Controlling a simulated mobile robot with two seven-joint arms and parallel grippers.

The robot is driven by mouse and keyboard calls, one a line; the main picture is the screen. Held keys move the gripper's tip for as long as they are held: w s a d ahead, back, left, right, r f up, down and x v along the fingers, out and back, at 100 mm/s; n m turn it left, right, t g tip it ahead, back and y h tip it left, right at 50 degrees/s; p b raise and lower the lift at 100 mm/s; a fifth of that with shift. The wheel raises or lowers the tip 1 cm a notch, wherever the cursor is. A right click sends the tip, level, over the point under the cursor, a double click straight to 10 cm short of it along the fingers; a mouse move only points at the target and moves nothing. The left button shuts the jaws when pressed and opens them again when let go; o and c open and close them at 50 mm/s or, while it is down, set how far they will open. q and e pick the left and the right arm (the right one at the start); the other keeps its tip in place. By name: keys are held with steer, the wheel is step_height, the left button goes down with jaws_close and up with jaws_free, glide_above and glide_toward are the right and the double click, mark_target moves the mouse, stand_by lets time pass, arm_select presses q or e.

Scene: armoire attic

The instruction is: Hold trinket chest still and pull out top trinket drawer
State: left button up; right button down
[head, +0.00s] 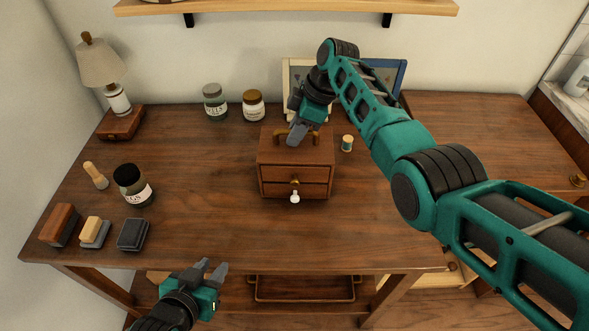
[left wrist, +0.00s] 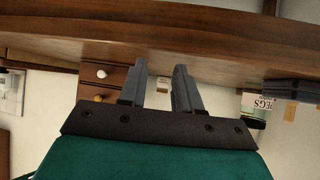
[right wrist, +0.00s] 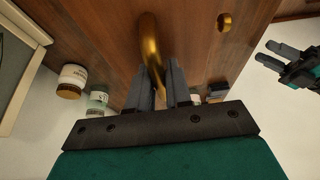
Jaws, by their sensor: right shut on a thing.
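The wooden trinket chest (head: 265,176) stands near the middle of the table. Its top drawer (head: 275,173) has a brass knob (head: 295,181) and the lower drawer has a white knob (head: 295,198); both drawers look closed. My right gripper (head: 294,138) is shut on the brass handle (head: 313,137) on top of the chest; this handle shows between the fingers in the right wrist view (right wrist: 150,45). My left gripper (head: 217,270) is open and empty near the table's front edge, left of and well short of the chest. The left wrist view shows both knobs beyond its fingers (left wrist: 160,85).
A lamp (head: 102,65), jars (head: 253,105), a dark-lidded jar (head: 133,186) and several brushes or blocks (head: 132,235) stand on the left and back of the table (head: 215,225). A thread spool (head: 347,143) is right of the chest. The table before the chest is clear.

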arm_select(q)
steer(key=shift+n+g+h, duration=0.4)
steer(key=shift+n+g, duration=0.1)
steer(key=shift+g, duration=0.2)
steer(key=w+d+r, duration=0.1)
steer(key=w, duration=0.1)
steer(key=w+d+r, duration=0.1)
steer(key=w+d, duration=0.1)
steer(key=w+d+r, duration=0.1)
steer(key=w, duration=0.2)
steer(key=shift+d, duration=0.3)
steer(key=shift+g, duration=0.7)
steer(key=w+d+r, duration=0.3)
steer(key=g, duration=0.2)
glide_toward(294, 181)
step_height(294, 181, down, 3)
steer(key=a, duration=0.2)
step_height(294, 181, up, 7)
steer(key=d+g, duration=0.2)
steer(key=shift+m, duration=0.3)
steer(key=x, duration=0.8)
steer(key=a+x, duration=0.1)
steer(key=x, duration=0.3)
steer(key=shift+w, duration=0.2)
jaws_close()
